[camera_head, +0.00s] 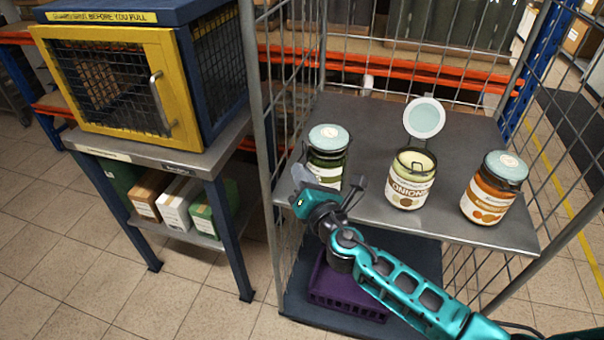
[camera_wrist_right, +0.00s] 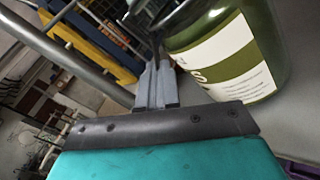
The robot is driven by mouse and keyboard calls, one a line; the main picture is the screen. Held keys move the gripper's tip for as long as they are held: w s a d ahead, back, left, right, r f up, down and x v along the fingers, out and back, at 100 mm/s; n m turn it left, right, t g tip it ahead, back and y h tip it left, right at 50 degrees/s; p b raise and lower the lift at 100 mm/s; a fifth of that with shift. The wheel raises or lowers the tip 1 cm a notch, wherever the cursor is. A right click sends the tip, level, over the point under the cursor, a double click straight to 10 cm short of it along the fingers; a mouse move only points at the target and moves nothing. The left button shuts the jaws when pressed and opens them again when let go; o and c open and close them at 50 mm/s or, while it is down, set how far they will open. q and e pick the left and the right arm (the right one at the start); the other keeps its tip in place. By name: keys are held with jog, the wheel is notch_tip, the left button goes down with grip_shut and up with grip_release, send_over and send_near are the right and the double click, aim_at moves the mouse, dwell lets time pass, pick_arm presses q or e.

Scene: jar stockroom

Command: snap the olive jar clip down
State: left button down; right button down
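The olive jar (camera_head: 326,165), dark green with a pale blue lid that sits down on its top, stands at the left of the grey shelf. In the right wrist view the jar (camera_wrist_right: 230,50) fills the upper right, with its white and green label. My right gripper (camera_head: 304,175) is at the jar's near left side, low against it in the picture. In the wrist view its two grey fingers (camera_wrist_right: 156,75) are together, just left of the jar. A thin dark piece shows by the fingertips; I cannot tell whether it is the clip. My left gripper is not in view.
An onion jar (camera_head: 409,182) with its lid raised and an orange-labelled jar (camera_head: 492,190) stand to the right on the shelf (camera_head: 460,140). Wire cage sides flank the shelf. A yellow-doored cabinet (camera_head: 110,85) stands left. A purple crate (camera_head: 345,290) lies below.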

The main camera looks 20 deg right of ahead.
jog(key=c, duration=1.3)
grip_release()
jog(key=shift+c, duration=0.2)
